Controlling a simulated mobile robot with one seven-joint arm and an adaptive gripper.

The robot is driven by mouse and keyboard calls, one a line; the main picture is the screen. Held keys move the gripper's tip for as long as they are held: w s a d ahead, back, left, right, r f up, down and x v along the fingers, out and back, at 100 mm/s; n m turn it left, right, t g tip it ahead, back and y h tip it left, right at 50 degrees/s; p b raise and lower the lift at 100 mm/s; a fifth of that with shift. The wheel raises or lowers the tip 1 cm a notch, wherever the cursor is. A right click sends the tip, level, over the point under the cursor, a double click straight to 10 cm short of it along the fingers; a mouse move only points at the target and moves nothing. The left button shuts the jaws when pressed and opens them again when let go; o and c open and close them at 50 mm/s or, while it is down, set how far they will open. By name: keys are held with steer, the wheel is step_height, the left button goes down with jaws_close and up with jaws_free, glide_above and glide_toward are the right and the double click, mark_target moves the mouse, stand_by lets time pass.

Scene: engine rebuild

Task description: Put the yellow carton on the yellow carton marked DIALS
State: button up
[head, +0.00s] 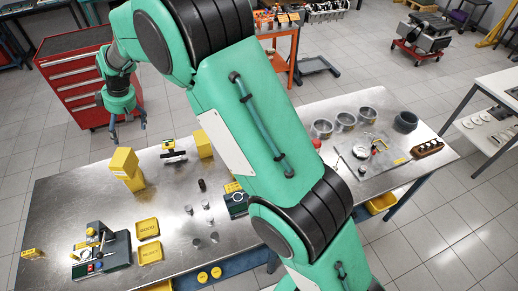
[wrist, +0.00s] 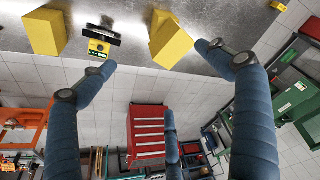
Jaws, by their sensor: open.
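Two yellow cartons stand at the back left of the metal bench in the head view: an upper carton (head: 124,160) sits askew on a lower carton (head: 134,183). The pair also shows in the wrist view, the upper carton (wrist: 172,45) in front of the lower carton (wrist: 160,18). A separate yellow carton (head: 203,143) stands to their right; it also shows in the wrist view (wrist: 45,32). No DIALS marking is readable on any of them. My gripper (head: 128,130) is open and empty, raised beyond the bench's back edge behind the stacked pair. Its spread fingers show in the wrist view (wrist: 157,57).
A black stand with a yellow part (head: 173,152) stands between the stack and the separate carton. Yellow trays (head: 148,228), a dark fixture (head: 100,255) and a small yellow box (head: 33,254) lie nearer the front. A red tool cabinet (head: 75,75) stands behind the bench.

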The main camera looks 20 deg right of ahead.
steer(key=s+d+r+m+t+h, duration=0.1)
steer(key=s+d+r+m, duration=0.2)
steer(key=s+d+r, duration=0.9)
steer(key=s+d+r+m+t, duration=0.1)
steer(key=s+d+r+m, duration=0.2)
steer(key=s+d+r, duration=0.65)
steer(key=s+d+m+h, duration=0.1)
steer(key=s+d+m, duration=0.2)
steer(key=s+d, duration=0.7)
steer(key=s+d+f+m+t+h, duration=0.1)
steer(key=s+d+m, duration=0.1)
steer(key=s+d, duration=0.8)
steer(key=s, duration=0.5)
steer(key=shift+s+m+t, duration=0.3)
steer(key=shift+s+m, duration=0.05)
steer(key=shift+m, duration=0.05)
step_height(320, 180, down, 18)
steer(key=b, duration=1.8)
steer(key=shift+f, duration=0.2)
